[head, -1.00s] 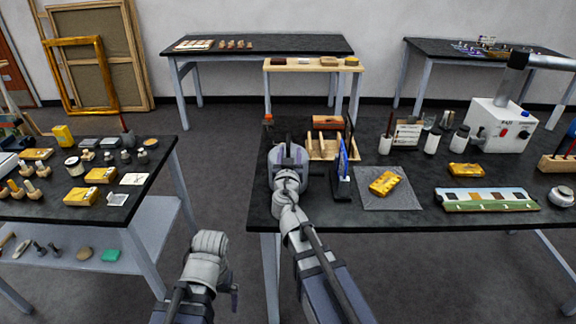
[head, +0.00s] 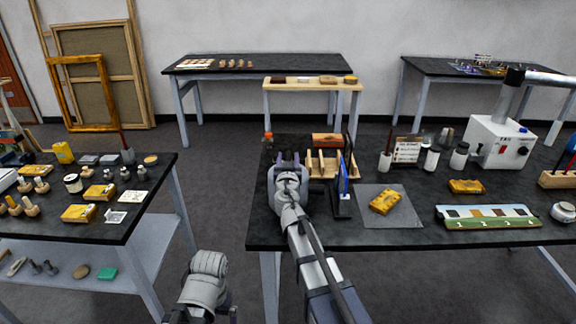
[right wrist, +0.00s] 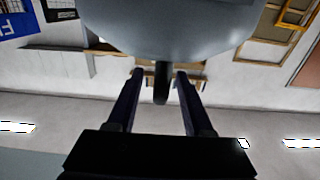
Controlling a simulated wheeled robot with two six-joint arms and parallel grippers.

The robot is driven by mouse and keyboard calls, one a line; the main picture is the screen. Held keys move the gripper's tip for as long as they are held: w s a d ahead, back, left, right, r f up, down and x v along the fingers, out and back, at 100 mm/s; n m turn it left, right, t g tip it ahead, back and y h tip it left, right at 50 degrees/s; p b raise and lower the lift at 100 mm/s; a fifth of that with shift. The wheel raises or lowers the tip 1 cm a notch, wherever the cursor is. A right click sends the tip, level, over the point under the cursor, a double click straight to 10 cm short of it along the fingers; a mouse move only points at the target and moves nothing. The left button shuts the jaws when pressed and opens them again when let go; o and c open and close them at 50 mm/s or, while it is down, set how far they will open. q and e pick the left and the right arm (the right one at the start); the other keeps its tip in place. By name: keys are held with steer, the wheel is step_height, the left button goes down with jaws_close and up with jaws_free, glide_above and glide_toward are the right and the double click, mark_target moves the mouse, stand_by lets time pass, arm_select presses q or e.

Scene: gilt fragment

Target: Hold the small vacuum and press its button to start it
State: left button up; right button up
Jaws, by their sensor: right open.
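My right gripper (head: 288,157) is open near the left end of the middle table, its two fingers pointing away from me. In the right wrist view, the open fingers (right wrist: 157,75) stand apart with a dark, round-tipped piece showing between them. A large smooth grey form fills the top of that view; I cannot tell whether it belongs to the small vacuum. I cannot clearly pick out the vacuum or its button in the head view, where my gripper hides part of the tabletop. My left arm shows at the lower left, but its gripper does not.
Beside my right gripper are a wooden rack (head: 322,165) and a blue panel on a black stand (head: 342,205). A grey mat (head: 405,212) bears a gilt piece (head: 385,201). A white machine (head: 500,143) stands at right. The left table (head: 95,232) is crowded; an aisle separates the tables.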

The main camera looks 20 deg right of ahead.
steer(key=shift+w+d, duration=0.1)
steer(key=shift+w, duration=0.2)
steer(key=shift+c, duration=0.3)
jaws_close()
stand_by(0.9)
arm_select(q)
jaws_close()
stand_by(0.6)
stand_by(0.7)
